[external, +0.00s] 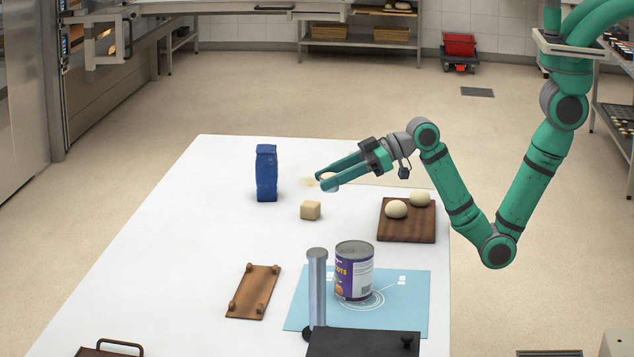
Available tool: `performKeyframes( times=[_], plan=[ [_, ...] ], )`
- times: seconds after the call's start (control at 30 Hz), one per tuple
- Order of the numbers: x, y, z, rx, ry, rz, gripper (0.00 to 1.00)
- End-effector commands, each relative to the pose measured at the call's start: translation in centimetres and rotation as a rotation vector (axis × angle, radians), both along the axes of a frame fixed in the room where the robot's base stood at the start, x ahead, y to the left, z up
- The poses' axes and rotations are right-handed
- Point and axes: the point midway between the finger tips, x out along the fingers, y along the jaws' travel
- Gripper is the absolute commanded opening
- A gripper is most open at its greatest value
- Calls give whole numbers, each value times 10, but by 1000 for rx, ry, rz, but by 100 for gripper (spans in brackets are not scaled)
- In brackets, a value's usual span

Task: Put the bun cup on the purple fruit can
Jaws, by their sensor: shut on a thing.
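The purple fruit can (345,277) stands upright on a light blue mat (415,312) at the front of the white table. My gripper (322,180) is beyond the can, farther back and slightly left, with its fingers pointing left. It is shut on a small pale thing (328,176), which seems to be the bun cup. The fingers hide most of it, so its shape and tilt cannot be told. Nothing is seen on top of the can.
A blue bag (266,172) and a beige cube (310,210) stand near my gripper. A wooden board (420,233) with pale dough balls (396,209) is to the right.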

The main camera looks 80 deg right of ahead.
Motion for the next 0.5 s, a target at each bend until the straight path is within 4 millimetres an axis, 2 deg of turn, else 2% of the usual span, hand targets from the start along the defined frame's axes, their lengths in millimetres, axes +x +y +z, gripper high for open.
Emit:
performKeyframes(
  times=[0.03,0.1,0.5],
  plan=[
    [-2,19,4,0,-3,37,19],
    [-7,42,7,0,-2,86,19],
    [-42,170,21,-2,2,401,19]
  ],
)
